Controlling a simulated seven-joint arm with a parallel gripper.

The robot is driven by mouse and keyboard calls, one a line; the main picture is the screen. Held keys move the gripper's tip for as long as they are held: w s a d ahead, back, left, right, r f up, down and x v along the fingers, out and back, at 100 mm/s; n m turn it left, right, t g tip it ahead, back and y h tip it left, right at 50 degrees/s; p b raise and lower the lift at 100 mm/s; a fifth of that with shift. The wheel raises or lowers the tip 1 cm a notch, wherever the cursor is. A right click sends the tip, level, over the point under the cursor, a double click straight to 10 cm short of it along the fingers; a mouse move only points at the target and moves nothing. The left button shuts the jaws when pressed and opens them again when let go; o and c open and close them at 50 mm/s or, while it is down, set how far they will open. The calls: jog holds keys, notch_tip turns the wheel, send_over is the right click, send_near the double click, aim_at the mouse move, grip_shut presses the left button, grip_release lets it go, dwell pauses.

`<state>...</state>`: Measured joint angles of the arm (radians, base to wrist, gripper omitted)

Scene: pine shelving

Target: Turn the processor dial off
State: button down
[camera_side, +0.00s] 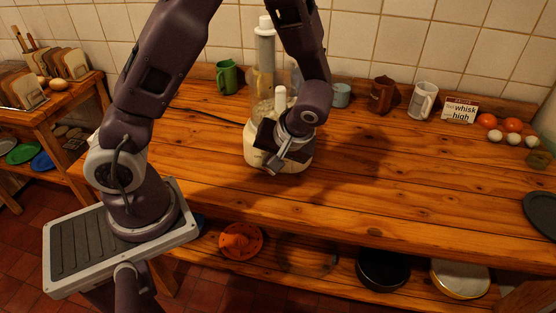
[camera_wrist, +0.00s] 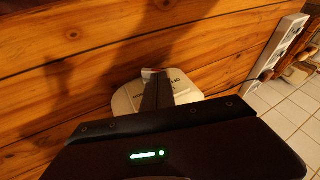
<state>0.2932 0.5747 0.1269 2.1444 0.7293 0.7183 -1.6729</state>
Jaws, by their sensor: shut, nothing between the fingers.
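The food processor stands on the wooden counter, with a cream base (camera_side: 293,162), a clear bowl and a tall white-topped tube (camera_side: 265,45). My gripper (camera_side: 274,168) is shut and empty, low at the front of the base. In the wrist view the shut fingers (camera_wrist: 157,78) reach over the pale base (camera_wrist: 125,102), at its front edge. Small dark lettering shows beside the fingertips. The dial is mostly hidden by the fingers, so its setting and any contact cannot be told.
Eggs and tomatoes lie at right. The counter's front and right middle are clear. A dark cord runs left of the processor.

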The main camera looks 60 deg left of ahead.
jog(key=shift+s+a+f, duration=0.15)
jog(key=shift+s+a, duration=0.55)
jog(key=shift+s, duration=0.15)
jog(key=shift+s+a, duration=0.15)
jog(key=shift+a, duration=0.05)
dwell(0.4)
jog(key=shift+w+d+f, duration=0.35)
jog(key=shift+w+d, duration=0.2)
jog(key=s+d+r+m+t+h, duration=0.2)
jog(key=s+r+m, duration=0.1)
jog(key=r, duration=0.4)
jog(key=s+d+r+m+t+h, duration=0.2)
jog(key=s+d+r+m, duration=0.1)
jog(key=s+r, duration=0.2)
jog(key=s+d+r+m+t+h, duration=0.2)
jog(key=s+d+r+m, duration=0.1)
jog(key=r, duration=0.5)
jog(key=shift+s+d+r+m, duration=0.15)
jog(key=shift+s+r+m, duration=0.25)
jog(key=shift+s, duration=0.35)
